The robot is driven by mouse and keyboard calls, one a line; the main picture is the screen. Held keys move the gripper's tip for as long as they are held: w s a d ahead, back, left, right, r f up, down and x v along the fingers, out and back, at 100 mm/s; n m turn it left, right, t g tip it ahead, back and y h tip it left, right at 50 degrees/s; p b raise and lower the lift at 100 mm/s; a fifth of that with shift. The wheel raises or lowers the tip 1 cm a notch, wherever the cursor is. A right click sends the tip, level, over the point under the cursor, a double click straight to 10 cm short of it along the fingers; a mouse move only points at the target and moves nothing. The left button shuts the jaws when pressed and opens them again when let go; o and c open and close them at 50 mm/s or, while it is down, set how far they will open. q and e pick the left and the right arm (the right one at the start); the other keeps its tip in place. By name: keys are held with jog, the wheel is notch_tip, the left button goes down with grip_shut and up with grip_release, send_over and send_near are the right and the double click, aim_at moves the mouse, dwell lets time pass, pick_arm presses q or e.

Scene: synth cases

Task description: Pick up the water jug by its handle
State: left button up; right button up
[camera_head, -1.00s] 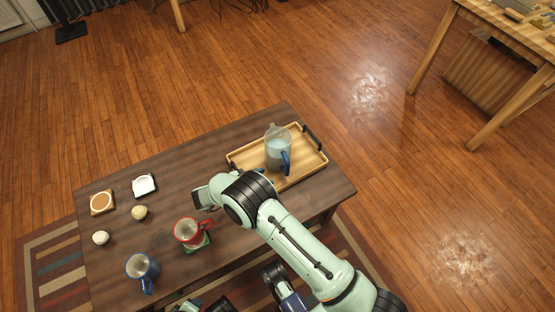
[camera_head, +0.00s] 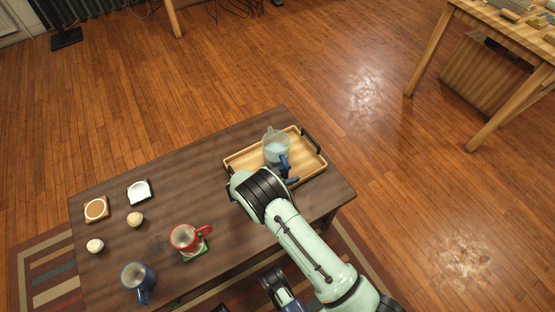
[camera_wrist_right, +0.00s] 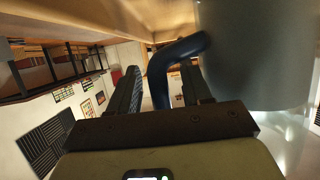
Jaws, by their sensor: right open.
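The water jug (camera_head: 275,147) is clear with bluish water and a blue handle (camera_head: 284,161). It stands upright on the wooden tray (camera_head: 304,167) at the table's right end. My right gripper (camera_head: 288,178) is at the handle side of the jug, partly hidden behind its own wrist. In the right wrist view, the open fingers (camera_wrist_right: 164,80) have the blue handle (camera_wrist_right: 178,50) between them, with visible gaps. The jug body (camera_wrist_right: 258,50) fills the upper right there.
A red mug (camera_head: 183,237) sits on a green coaster left of my arm, with a blue mug (camera_head: 137,277) nearer the front. Two coasters and two small round items lie at the table's left. The tray has dark handles (camera_head: 311,139). The table's middle (camera_head: 195,195) is clear.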

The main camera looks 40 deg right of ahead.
jog(key=shift+d+f, duration=0.1)
jog(key=shift+d, duration=0.15)
grip_shut()
jog(key=shift+a, duration=0.1)
dwell(1.1)
jog(key=shift+w, duration=0.1)
